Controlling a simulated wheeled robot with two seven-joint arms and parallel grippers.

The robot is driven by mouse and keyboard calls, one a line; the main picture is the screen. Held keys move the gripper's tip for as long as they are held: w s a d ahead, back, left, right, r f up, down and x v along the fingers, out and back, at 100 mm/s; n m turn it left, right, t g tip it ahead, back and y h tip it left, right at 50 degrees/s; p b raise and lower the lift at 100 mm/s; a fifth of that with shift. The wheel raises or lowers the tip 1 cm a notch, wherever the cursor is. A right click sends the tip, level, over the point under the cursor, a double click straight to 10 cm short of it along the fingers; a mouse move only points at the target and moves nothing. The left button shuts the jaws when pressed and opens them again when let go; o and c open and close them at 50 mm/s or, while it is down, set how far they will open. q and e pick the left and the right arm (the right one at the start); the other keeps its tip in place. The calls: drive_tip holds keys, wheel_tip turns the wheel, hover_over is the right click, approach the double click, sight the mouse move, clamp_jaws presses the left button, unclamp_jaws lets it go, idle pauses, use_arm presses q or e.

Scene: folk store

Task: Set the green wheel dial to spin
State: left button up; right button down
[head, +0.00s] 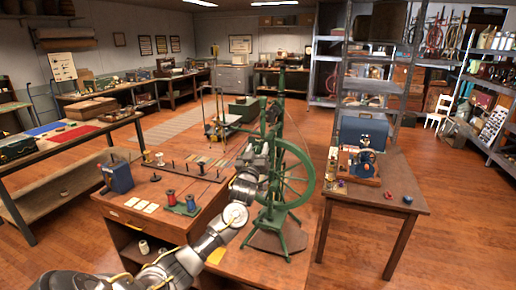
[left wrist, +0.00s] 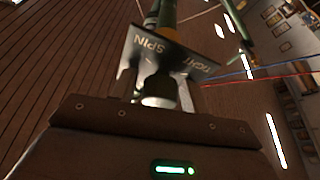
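The green spinning wheel (head: 305,176) stands on its green legs in the middle of the head view. My left arm reaches up to it from the lower left, and my left gripper (head: 257,158) is at its post, just left of the wheel rim. A dark knob (left wrist: 158,86) sits below the plate, between my left fingers. I cannot tell whether they press on it. My right gripper is out of view.
A wooden workbench (head: 130,215) with spools, cards and a peg board stands left of the wheel. A smaller table (head: 398,180) with a blue box and a small machine stands to its right. Open wooden floor lies beyond the right table.

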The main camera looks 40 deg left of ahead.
use_arm(q)
drive_tip(key=c, duration=0.7)
drive_tip(key=shift+c, duration=0.2)
drive_tip(key=shift+m, duration=0.4)
